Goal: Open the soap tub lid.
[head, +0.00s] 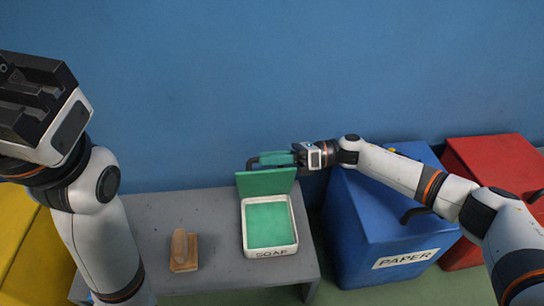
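The white soap tub (246,242) stands on the grey bench, with a SOAP label on its front and a green surface inside. Its green lid (262,184) stands raised, nearly upright, at the tub's back edge. My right gripper (276,160) is level with the top of the lid, coming in from the right. A green piece and a dark bar show at its fingers; whether they grip the lid cannot be made out. My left gripper (22,92) is high at the far left, away from the tub, with dark fingers whose gap is unclear.
A wooden brush-like block (184,252) lies on the grey bench (215,215) left of the tub. A blue PAPER bin (375,235) stands right of the bench, under my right arm. A red bin (490,165) is farther right, a yellow one (35,250) at left. A blue wall is behind.

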